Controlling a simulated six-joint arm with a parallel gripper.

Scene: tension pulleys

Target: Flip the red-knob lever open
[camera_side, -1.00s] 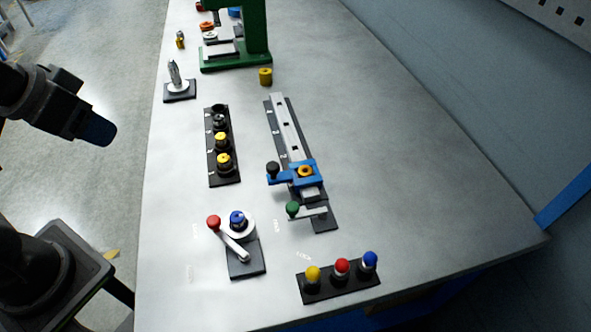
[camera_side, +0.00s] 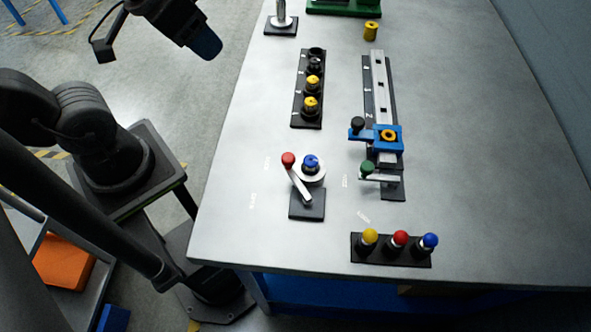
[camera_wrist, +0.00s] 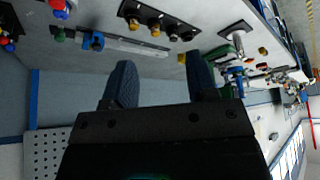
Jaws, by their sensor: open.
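The red-knob lever shows in the side view as a red ball knob (camera_side: 288,159) on a silver arm (camera_side: 299,187). The arm slants from the knob down to the right, over a black base plate (camera_side: 306,206) with a round disc and a blue knob (camera_side: 310,161). In the wrist view the red knob (camera_wrist: 59,4) is at the top left edge. My gripper (camera_side: 207,46) is off the table's left edge in the side view, well apart from the lever. Its two blue fingers (camera_wrist: 162,84) stand apart in the wrist view with nothing between them.
A black strip with yellow-topped pulleys (camera_side: 312,88) stands behind the lever. A rail with a blue slider (camera_side: 376,137) and green knob (camera_side: 367,167) is to its right. Yellow, red and blue knobs on a block (camera_side: 391,249) are in front. The table's right side is clear.

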